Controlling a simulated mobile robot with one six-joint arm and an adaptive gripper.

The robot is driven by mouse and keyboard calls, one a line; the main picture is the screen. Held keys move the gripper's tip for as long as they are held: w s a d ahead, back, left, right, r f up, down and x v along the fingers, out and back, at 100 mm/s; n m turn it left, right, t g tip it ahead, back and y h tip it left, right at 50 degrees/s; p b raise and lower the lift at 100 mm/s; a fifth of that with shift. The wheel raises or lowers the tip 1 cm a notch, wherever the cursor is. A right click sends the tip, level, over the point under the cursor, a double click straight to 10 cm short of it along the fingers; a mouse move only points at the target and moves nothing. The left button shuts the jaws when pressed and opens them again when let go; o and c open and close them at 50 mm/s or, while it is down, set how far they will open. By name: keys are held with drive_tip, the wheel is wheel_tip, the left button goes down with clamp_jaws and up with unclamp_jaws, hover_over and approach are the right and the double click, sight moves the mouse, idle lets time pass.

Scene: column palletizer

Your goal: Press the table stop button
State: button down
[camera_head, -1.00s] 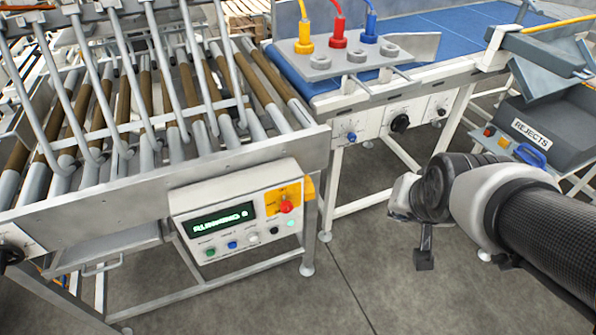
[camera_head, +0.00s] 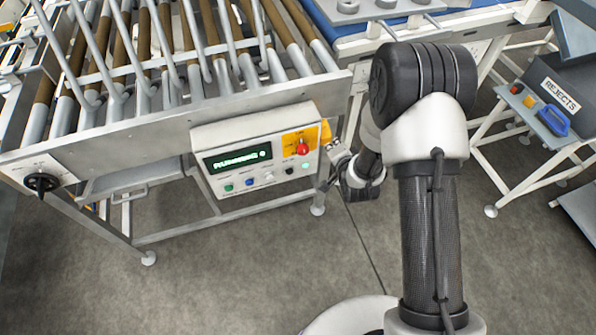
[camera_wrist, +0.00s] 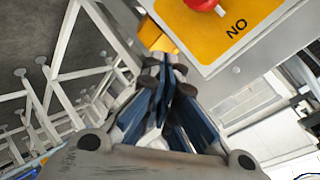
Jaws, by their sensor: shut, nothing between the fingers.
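The control panel (camera_head: 240,150) hangs on the front of the roller table, with a lit green display (camera_head: 237,159). Below are a green button (camera_head: 228,187), a blue button (camera_head: 249,182), a white button (camera_head: 269,177), a black button (camera_head: 289,170) and a pale green lit one (camera_head: 305,165). Their labels are too small to read. My gripper (camera_head: 337,153) is shut and empty, beside the panel's right edge; its fingertips (camera_wrist: 166,68) show below the yellow plate.
The roller table (camera_head: 100,140) has metal bars above it. A black knob (camera_head: 42,182) is on its left front. A stand with a grey bin marked REJECTS (camera_head: 560,95) is at the right. The floor in front of the panel is clear.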

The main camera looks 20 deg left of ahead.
drive_tip(key=s+a+f+m+t+y+p, duration=0.1)
drive_tip(key=s+a+f+m+y+p, duration=0.1)
drive_tip(key=s+f, duration=1.2)
drive_tip(key=shift+s+a+f+m+t+y, duration=0.25)
drive_tip(key=shift+a+f+m+t+y, duration=0.3)
drive_tip(key=shift+m+y, duration=0.4)
drive_tip(key=shift+a+r, duration=0.1)
drive_tip(key=b, duration=0.3)
approach(290, 172)
drive_tip(key=x, duration=0.2)
drive_tip(key=d+x, duration=0.1)
drive_tip(key=x, duration=0.3)
drive_tip(key=shift+w+f, duration=0.45)
drive_tip(key=shift+w, duration=0.15)
